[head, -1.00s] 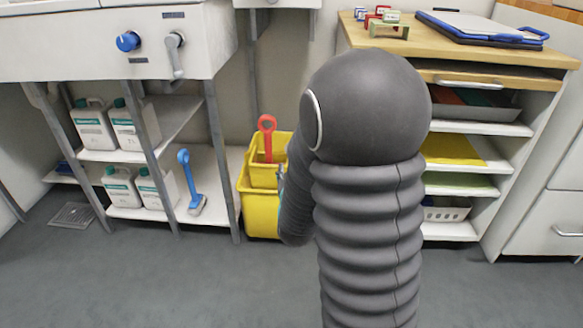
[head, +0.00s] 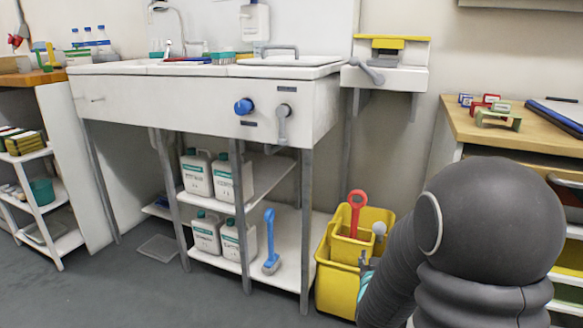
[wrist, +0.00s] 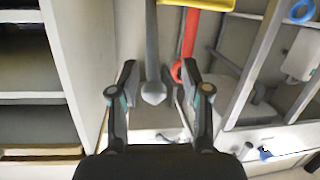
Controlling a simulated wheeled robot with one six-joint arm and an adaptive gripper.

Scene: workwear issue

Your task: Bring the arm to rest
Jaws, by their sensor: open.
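My arm is bent at the lower right of the head view, above the floor beside the yellow buckets. My gripper (head: 367,262) shows only in part there, partly hidden by the arm, in front of the buckets. In the wrist view my gripper (wrist: 158,80) is open, its two dark fingers apart. A grey rod with a rounded knob (wrist: 153,93) appears between the fingers, with no visible grip on it; I cannot tell its depth. The knob (head: 379,228) also shows at the buckets' right side in the head view.
Yellow buckets (head: 338,284) hold a red-handled tool (head: 357,205). Left of them stands a sink unit (head: 190,105) with white jugs (head: 196,175) and a blue brush (head: 269,240) below. A wooden-topped cabinet (head: 455,115) is at right. The front floor (head: 130,295) is clear.

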